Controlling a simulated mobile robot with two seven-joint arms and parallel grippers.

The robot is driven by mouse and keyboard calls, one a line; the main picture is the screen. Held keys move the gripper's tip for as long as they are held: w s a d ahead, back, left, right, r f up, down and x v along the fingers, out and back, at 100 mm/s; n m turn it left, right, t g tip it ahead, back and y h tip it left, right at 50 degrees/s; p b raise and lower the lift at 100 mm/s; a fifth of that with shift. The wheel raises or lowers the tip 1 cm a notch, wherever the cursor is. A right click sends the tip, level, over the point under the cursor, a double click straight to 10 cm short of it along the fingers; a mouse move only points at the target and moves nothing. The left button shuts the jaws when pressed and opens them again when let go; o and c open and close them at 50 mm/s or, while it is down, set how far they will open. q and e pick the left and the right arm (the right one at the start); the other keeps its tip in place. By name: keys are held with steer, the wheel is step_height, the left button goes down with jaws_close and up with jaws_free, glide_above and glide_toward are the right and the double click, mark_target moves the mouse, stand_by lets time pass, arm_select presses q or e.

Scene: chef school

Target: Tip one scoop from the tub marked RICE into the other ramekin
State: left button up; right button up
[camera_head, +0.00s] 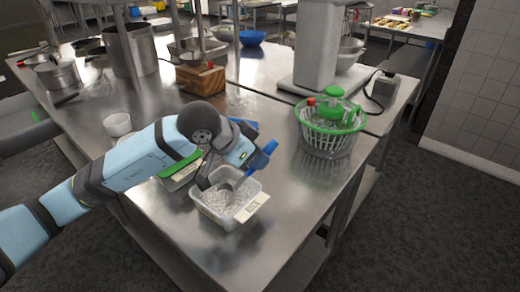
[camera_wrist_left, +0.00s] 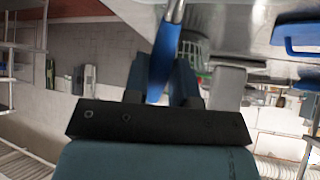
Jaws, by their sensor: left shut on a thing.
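My left gripper (camera_head: 258,154) is shut on the blue handle of a scoop (camera_head: 267,155). The scoop's metal bowl is low in an open clear tub (camera_head: 237,222) of pale grains; how deep it sits I cannot tell. The tub has a pale label (camera_head: 252,208) on its right front, too small to read surely. The wrist view shows my left gripper (camera_wrist_left: 165,90) around the blue handle (camera_wrist_left: 160,65). A second tub (camera_head: 172,183) with green on it stands behind, partly hidden by my arm. One white ramekin (camera_head: 117,124) stands left of my arm; no other shows clearly. My right gripper is out of view.
A green-and-white salad spinner (camera_head: 330,135) stands to the right of the tubs. A wooden block (camera_head: 201,79) and a large pot (camera_head: 130,50) stand further back. The steel table's front edge is close to the tub. Bare steel lies between tub and spinner.

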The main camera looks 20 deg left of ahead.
arm_select(q)
steer(key=shift+s+a+r, duration=0.1)
steer(key=shift+s+a, duration=0.4)
steer(key=shift+s, duration=0.15)
steer(key=shift+r+p, duration=0.35)
steer(key=shift+r, duration=0.05)
steer(key=shift+r+p, duration=0.85)
steer(key=shift+r, duration=1.75)
steer(key=shift+w+d+r+p, duration=0.15)
steer(key=shift+w+r, duration=0.05)
steer(key=shift+r, duration=0.5)
steer(key=shift+w+d+r+p, duration=0.15)
steer(key=shift+d+r+p, duration=0.05)
steer(key=shift+r, duration=0.45)
steer(key=shift+w+d+r+p, duration=0.15)
steer(key=shift+w+r, duration=0.05)
steer(key=shift+r, duration=0.5)
